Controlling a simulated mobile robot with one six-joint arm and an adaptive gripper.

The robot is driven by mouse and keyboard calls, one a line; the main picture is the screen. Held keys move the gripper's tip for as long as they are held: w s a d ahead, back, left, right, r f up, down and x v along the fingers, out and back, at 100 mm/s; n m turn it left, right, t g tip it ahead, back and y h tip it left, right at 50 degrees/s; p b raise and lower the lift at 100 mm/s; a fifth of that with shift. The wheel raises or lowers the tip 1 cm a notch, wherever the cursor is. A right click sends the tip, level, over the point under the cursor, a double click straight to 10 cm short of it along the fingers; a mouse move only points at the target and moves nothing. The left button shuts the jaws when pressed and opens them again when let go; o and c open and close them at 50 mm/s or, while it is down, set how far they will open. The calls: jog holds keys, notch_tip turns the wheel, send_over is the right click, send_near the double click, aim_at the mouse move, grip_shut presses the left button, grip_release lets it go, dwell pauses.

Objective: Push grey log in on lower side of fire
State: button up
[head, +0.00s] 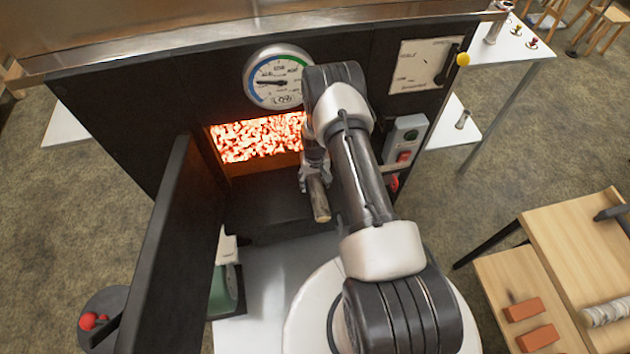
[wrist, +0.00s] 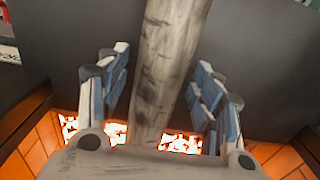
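The grey log (head: 319,200) sticks out toward me at the right side of the firebox mouth. In the wrist view the log (wrist: 165,70) runs lengthwise between the fingers. My gripper (head: 316,182) is open around it, with a clear gap at the left finger and a narrow one at the right. In the wrist view my gripper (wrist: 162,85) has its palm over the log's inner part. The fire (head: 255,137) glows behind the opening, its right part hidden by my arm. Glowing patches of the fire (wrist: 182,143) show beside the log. The log's inner end is hidden.
The black firebox door (head: 165,250) stands open on the left. A gauge (head: 280,78) is above the opening, and a switch box (head: 405,138) is to the right. A wooden table (head: 570,240) with orange bricks (head: 530,325) stands at the right.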

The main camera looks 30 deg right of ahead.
jog(key=shift+o, duration=0.5)
jog(key=shift+r, duration=3.75)
